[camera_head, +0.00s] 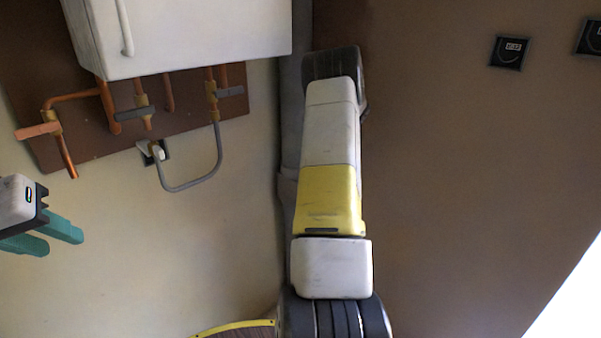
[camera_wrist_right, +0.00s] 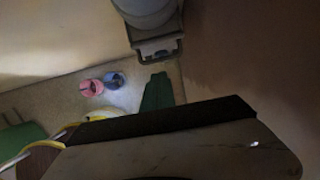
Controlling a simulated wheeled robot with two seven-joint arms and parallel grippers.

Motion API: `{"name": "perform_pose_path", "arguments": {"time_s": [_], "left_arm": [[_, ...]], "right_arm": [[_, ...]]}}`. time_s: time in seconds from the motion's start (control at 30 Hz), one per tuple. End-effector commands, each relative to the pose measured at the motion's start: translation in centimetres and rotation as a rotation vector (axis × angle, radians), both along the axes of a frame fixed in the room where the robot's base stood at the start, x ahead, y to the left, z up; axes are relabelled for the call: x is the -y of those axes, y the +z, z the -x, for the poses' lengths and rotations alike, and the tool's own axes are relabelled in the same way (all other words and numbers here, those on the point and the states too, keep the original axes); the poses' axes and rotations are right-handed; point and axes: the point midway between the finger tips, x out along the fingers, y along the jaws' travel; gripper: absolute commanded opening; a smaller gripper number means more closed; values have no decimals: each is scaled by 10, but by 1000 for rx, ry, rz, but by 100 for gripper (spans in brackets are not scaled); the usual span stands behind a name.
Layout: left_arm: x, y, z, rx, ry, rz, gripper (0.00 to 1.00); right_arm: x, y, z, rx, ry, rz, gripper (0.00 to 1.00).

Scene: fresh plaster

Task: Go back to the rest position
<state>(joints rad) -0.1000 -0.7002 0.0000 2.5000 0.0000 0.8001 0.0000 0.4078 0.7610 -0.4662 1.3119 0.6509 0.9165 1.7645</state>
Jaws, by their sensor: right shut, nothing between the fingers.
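My left gripper (camera_head: 43,240) is at the left edge of the head view, in front of the plaster wall. Its two teal fingers stand apart with nothing seen between them. My right arm, white and yellow, runs down the middle of the head view, and its gripper is out of that view. In the right wrist view, the dark green fingers of my right gripper (camera_wrist_right: 158,92) show above the dark body of the hand. They are together and hold nothing.
A white boiler (camera_head: 190,35) hangs on a brown board with copper pipes (camera_head: 75,98) near my left gripper. The brown wall at right carries two dark plates (camera_head: 509,52). The right wrist view shows pink (camera_wrist_right: 91,87) and blue (camera_wrist_right: 115,79) rolls on the floor.

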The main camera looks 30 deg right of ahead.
Motion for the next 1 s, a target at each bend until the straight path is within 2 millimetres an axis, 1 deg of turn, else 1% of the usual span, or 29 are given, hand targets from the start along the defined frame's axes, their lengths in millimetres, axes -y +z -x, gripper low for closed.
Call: {"name": "perform_pose_path", "arguments": {"time_s": [0.27,0.37,0.47,0.5,0.57,0.6,0.67,0.7,0.77,0.8,0.87,0.9,0.97,1.0], "left_arm": [[0,0,0,0,0,0,36],[0,0,0,0,0,0,36],[0,0,0,0,0,0,36],[0,0,0,0,0,0,36],[0,0,0,0,0,0,36],[0,0,0,0,0,0,36],[0,0,0,0,0,0,36],[0,0,0,0,0,0,36],[0,0,0,0,0,0,36],[0,0,0,0,0,0,36],[0,0,0,0,0,0,36],[0,0,0,0,0,0,36],[0,0,0,0,0,0,36],[0,0,0,0,0,0,36]], "right_arm": [[-3,8,-1,1,10,1,0],[-17,26,0,21,77,19,0],[-49,62,5,61,234,59,0],[-66,79,8,83,319,82,0],[-95,106,17,119,463,124,0],[-116,122,25,143,563,153,0],[-146,145,38,179,714,201,0],[-166,159,48,205,817,237,0],[-195,178,65,242,972,293,0],[-214,190,77,268,1075,335,0],[-242,205,98,305,1233,401,0],[-259,214,113,329,1340,448,0],[-284,224,137,363,1499,523,0],[-299,230,154,385,1603,577,0]]}}
